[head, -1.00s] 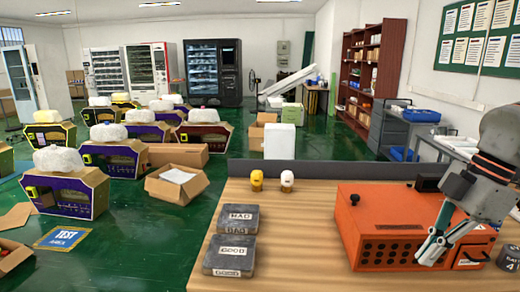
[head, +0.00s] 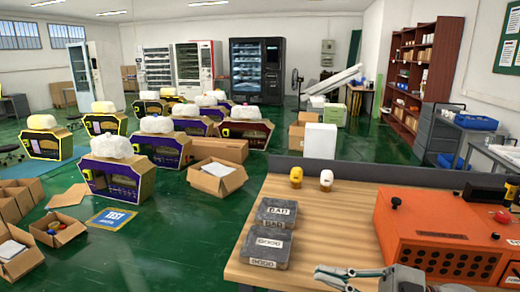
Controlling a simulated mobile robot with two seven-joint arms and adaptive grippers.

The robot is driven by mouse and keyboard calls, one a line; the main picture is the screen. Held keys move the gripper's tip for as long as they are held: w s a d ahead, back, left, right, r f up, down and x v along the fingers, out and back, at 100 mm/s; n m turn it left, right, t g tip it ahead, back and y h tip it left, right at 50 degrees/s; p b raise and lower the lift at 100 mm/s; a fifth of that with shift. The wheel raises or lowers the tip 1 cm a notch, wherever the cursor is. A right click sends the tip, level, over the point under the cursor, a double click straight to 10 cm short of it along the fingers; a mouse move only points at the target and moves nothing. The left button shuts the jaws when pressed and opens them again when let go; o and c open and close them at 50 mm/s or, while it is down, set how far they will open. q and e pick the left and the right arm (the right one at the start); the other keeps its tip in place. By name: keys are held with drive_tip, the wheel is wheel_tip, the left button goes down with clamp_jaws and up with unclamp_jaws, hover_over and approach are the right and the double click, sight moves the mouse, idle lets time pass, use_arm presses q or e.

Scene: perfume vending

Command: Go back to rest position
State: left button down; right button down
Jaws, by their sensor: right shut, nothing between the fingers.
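My right gripper (head: 326,273) shows at the bottom edge of the head view, over the front of the wooden table (head: 340,225). Its fingers are shut, point left and hold nothing. Most of its arm is out of the picture. It is left of the orange box (head: 437,238) and apart from it. My left gripper is not in view.
Dark blocks marked BAD (head: 276,212) and GOOD (head: 266,248) lie on the table's left side. A yellow item (head: 296,178) and a white item (head: 326,181) stand near the back panel (head: 370,174). Open cartons (head: 217,178) and purple machines (head: 160,151) occupy the green floor.

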drive_tip(key=w+d+f+m+t+h, duration=0.2)
drive_tip(key=d+f+m+t+h, duration=0.1)
drive_tip(key=f+m+t+h, duration=0.35)
drive_tip(key=w+d+f+m+t+h, duration=0.35)
drive_tip(key=f+m+t, duration=0.25)
drive_tip(key=f+m, duration=0.3)
drive_tip(key=s+f+g+h, duration=0.2)
drive_tip(key=s+f, duration=0.3)
drive_tip(key=f, duration=0.3)
drive_tip(key=s+f+m+g+h, duration=0.1)
drive_tip(key=s+f+g+h, duration=0.1)
drive_tip(key=s+f, duration=0.3)
drive_tip(key=s+f+m+g+h, duration=0.1)
drive_tip(key=s+f, duration=0.4)
drive_tip(key=f, duration=0.7)
drive_tip(key=shift+d+g+h, duration=0.25)
drive_tip(key=shift+g+h, duration=0.4)
drive_tip(key=shift+h, duration=0.45)
